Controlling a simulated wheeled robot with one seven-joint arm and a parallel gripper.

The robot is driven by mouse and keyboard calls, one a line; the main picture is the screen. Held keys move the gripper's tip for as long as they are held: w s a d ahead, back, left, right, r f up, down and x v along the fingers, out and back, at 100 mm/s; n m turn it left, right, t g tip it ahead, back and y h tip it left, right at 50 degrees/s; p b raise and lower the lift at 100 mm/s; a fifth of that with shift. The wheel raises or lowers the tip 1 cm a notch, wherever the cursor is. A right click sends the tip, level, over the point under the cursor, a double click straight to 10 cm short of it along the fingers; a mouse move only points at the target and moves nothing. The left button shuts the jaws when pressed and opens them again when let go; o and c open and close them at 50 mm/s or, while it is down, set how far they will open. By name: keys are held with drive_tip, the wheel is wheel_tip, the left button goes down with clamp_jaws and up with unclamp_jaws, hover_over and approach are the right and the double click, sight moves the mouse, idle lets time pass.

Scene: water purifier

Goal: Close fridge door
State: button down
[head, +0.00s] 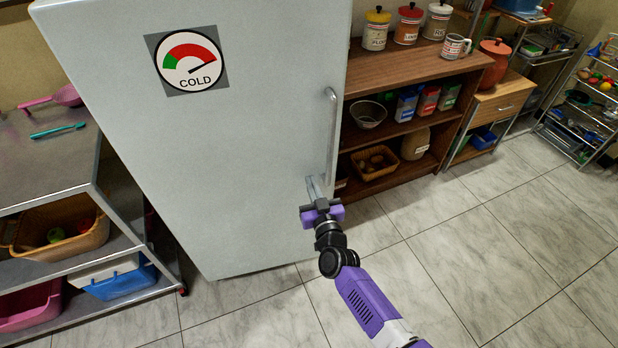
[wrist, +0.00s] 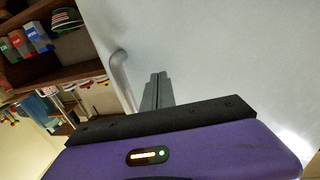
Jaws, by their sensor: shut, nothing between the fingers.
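The fridge door (head: 230,150) is a large pale grey panel at the centre left of the head view, with a round COLD gauge sticker (head: 188,60). Its grey handle (head: 332,130) runs vertically near the right edge. I cannot tell whether a gap separates the door from the fridge body. My gripper (head: 313,184) is shut and empty, at the door's lower right by the handle's lower end. In the wrist view the closed fingers (wrist: 157,90) point at the door surface (wrist: 230,60), beside the handle (wrist: 121,75). Contact with the door is unclear.
A wooden shelf unit (head: 405,70) with jars, boxes and baskets stands right of the fridge. A metal rack (head: 45,180) with baskets and a blue bin (head: 122,282) stands at left. Tiled floor (head: 480,240) is clear at the front right.

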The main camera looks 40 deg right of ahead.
drive_tip(key=shift+x, duration=1.5)
